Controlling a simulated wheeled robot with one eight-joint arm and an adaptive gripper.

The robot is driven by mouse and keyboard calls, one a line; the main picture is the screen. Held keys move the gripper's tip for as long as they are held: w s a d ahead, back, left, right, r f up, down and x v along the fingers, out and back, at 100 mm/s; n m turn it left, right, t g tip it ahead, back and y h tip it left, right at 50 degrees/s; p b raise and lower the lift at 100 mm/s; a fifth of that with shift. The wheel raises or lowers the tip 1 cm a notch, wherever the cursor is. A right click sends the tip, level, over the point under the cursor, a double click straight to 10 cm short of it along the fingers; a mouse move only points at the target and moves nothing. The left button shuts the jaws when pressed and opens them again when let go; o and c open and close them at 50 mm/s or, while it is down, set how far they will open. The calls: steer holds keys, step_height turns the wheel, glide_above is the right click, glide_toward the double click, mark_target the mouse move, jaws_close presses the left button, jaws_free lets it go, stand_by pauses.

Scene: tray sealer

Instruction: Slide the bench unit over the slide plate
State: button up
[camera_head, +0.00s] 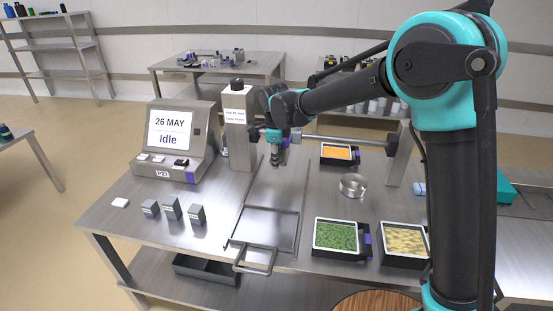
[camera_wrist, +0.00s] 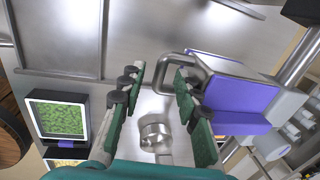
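A grey and purple block with a bent metal handle (camera_wrist: 172,62), which I take for the bench unit (camera_wrist: 235,95), is at the right of the wrist view. In the head view it is mostly hidden by my gripper. My gripper (camera_head: 277,160) is over the back of the bench. In the wrist view its green-padded fingers (camera_wrist: 162,75) are spread apart, with the handle bar showing between the fingertips; contact cannot be told. The flat slide plate (camera_head: 275,190) lies on the bench, in front of and below my gripper, with an open metal frame (camera_head: 268,229) at its near end.
A metal rod (camera_head: 345,140) runs across the back between two posts. A screen console (camera_head: 172,140) reading Idle and small grey blocks (camera_head: 171,209) stand left.

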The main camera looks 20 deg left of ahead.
step_height(320, 180, up, 12)
steer(key=s, duration=0.2)
steer(key=shift+d, duration=0.2)
steer(key=shift+f, duration=0.1)
stand_by(0.4)
